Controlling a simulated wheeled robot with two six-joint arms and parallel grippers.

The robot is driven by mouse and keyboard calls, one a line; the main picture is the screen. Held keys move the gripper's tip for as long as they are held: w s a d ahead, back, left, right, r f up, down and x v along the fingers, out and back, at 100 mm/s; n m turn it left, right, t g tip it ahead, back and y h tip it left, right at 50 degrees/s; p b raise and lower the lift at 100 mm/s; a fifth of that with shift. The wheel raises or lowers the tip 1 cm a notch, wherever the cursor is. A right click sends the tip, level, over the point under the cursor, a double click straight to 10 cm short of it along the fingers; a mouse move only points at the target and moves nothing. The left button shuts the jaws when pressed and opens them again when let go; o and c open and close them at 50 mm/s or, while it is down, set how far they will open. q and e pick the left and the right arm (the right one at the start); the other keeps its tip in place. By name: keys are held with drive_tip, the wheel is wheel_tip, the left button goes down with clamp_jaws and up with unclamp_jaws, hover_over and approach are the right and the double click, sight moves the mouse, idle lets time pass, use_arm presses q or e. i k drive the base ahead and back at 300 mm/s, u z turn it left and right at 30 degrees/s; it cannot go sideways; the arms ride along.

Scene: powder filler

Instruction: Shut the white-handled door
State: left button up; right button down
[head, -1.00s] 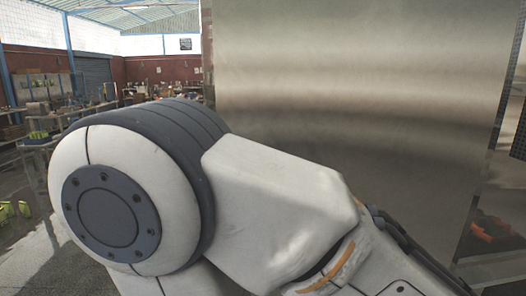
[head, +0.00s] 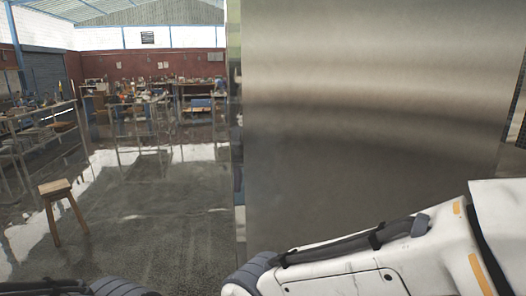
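A large brushed-metal panel (head: 375,120) fills the middle and right of the head view. I cannot tell whether it is the door itself or a side of the machine. No white handle shows. One of my white arm links crosses in front of the panel's lower part, and dark rounded parts of my body show at the bottom left. Neither of my grippers is in view, so their state and place relative to the door are hidden.
The floor (head: 175,220) left of the panel is open. A wooden stool (head: 55,188) stands on it at the left. Metal-framed workbenches (head: 145,112) with clutter stand farther back, before a dark red wall (head: 150,63).

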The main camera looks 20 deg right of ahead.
sight(346, 117)
drive_tip(key=u, duration=0.9)
drive_tip(key=i, duration=3.85)
drive_tip(key=z, duration=5.1)
